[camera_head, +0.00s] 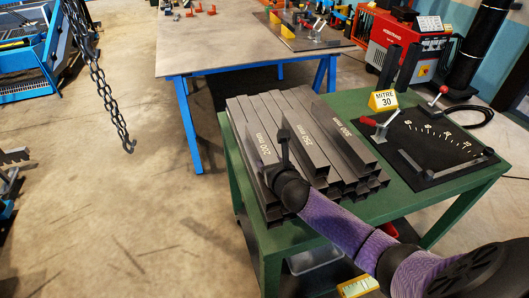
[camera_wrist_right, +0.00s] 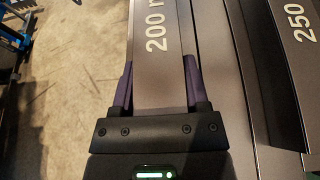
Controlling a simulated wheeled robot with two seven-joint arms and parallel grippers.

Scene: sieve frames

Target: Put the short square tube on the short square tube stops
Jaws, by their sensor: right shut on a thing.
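The short square tube, a grey bar marked 200 mm (camera_head: 263,145), is the leftmost of the marked tubes on the green table. In the right wrist view the tube (camera_wrist_right: 158,88) runs lengthwise between my fingers. My right gripper (camera_head: 283,140) is shut on it, with one finger along each side, as the right wrist view also shows (camera_wrist_right: 158,72). The tube still lies at the level of the stack; I cannot tell whether it touches the tubes below. I cannot make out which fixture is the short square tube stops. My left gripper is out of view.
Tubes marked 250 mm (camera_head: 308,145) and a longer one (camera_head: 348,148) lie close on the right. A black mitre board (camera_head: 430,145) with red-handled clamps and a yellow MITRE 30 block (camera_head: 382,100) fills the table's right. A grey table (camera_head: 225,58) behind carries a fixture board (camera_head: 305,40).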

